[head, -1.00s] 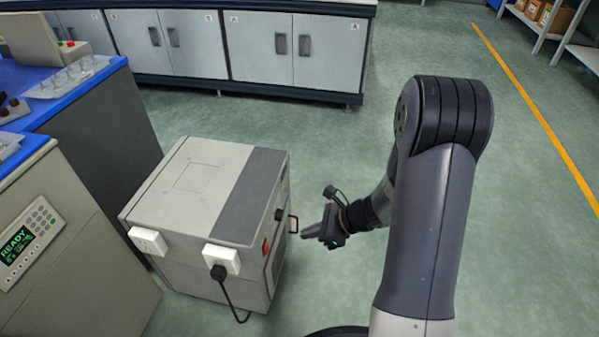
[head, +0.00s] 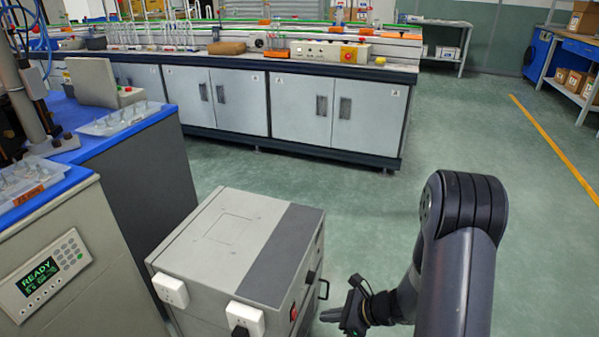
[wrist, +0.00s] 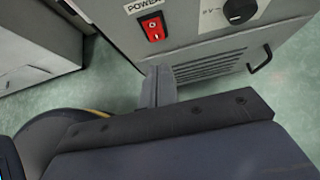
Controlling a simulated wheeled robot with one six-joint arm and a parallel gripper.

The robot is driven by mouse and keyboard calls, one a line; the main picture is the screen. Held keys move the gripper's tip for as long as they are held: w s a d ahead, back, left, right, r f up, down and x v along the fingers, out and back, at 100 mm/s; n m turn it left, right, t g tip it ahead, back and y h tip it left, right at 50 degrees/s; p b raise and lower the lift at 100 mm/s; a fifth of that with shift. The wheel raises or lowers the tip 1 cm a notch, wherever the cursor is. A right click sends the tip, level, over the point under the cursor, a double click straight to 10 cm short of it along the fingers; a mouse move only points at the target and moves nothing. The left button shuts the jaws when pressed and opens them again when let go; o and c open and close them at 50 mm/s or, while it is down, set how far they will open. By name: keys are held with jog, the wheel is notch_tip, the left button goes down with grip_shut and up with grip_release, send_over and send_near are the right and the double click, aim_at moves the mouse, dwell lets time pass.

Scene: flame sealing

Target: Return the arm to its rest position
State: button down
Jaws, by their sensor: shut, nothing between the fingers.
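My gripper (head: 334,315) is low at the right side of the grey box machine (head: 236,232) in the head view, with its fingers pointing left toward it. In the wrist view the shut fingers (wrist: 158,86) show end-on below the machine's front panel, with nothing between them. I cannot tell the exact gap to the panel. The panel carries a red POWER switch (wrist: 153,28), a black knob (wrist: 238,11), vent slots and a black handle (wrist: 261,60). My arm is bent, its elbow raised at the lower right of the head view.
A bench (head: 50,212) with a blue top and a READY display stands at the left. A long cabinet bench (head: 240,101) crosses the back. Shelves (head: 580,88) stand at the far right. Green floor is open right of my arm.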

jog(key=shift+v, duration=0.8)
jog(key=shift+a+f, duration=0.1)
